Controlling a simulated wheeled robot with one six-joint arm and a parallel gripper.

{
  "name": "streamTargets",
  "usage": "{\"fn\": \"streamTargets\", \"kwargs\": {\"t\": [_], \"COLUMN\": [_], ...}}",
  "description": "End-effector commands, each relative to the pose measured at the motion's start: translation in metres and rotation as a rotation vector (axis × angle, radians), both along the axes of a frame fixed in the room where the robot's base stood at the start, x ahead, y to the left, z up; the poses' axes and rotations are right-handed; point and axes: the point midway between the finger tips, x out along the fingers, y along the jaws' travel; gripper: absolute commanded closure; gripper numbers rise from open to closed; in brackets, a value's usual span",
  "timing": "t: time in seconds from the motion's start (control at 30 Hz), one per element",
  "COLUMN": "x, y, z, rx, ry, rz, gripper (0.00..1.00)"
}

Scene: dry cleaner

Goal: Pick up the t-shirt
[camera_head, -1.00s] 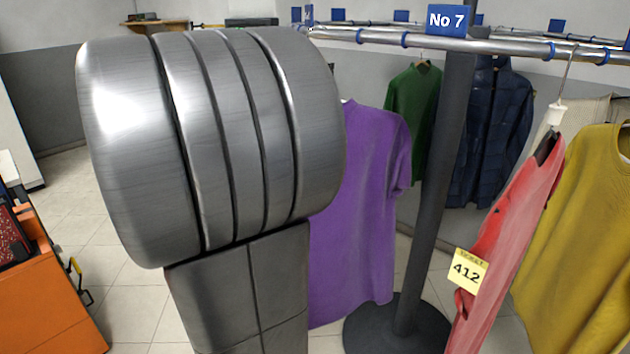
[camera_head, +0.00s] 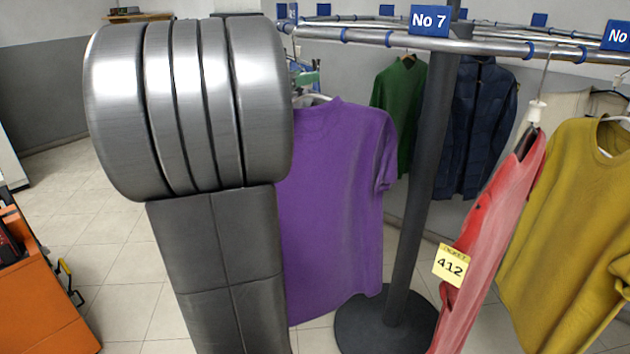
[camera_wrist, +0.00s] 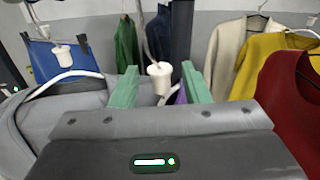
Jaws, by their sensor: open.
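The purple t-shirt (camera_head: 335,210) hangs from a hanger on the round rack in the head view, right of my arm. Its left edge is hidden behind my arm. In the wrist view only a sliver of purple shows beside the right finger. My gripper (camera_wrist: 160,88) is open, with green fingers spread to either side of a white hanger neck (camera_wrist: 159,76). The neck appears between the fingers; I cannot tell whether it touches them. In the head view, a small green part of my gripper (camera_head: 306,78) shows above the t-shirt's collar, close to the hanger.
The rack's rail (camera_head: 480,45) and dark post (camera_head: 425,170) stand close by. A red garment (camera_head: 492,230) with ticket 412 and a yellow sweater (camera_head: 565,210) hang at right. Green and navy garments hang behind. An orange unit (camera_head: 40,285) stands lower left; tiled floor is clear between.

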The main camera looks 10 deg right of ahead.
Motion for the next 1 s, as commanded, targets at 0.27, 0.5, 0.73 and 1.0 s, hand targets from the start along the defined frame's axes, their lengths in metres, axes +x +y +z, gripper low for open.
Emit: {"fn": "streamTargets", "kwargs": {"t": [0.27,0.5,0.73,1.0], "x": [0.013,0.013,0.013,0.013], "y": [-0.021,-0.021,-0.021,-0.021], "z": [0.0,0.0,0.001,0.002], "rx": [0.0,0.001,0.0,0.0], "ry": [0.0,-0.001,-0.001,-0.001], "rz": [0.0,0.001,0.001,0.001], "gripper": [0.58,0.66,1.0,1.0]}}
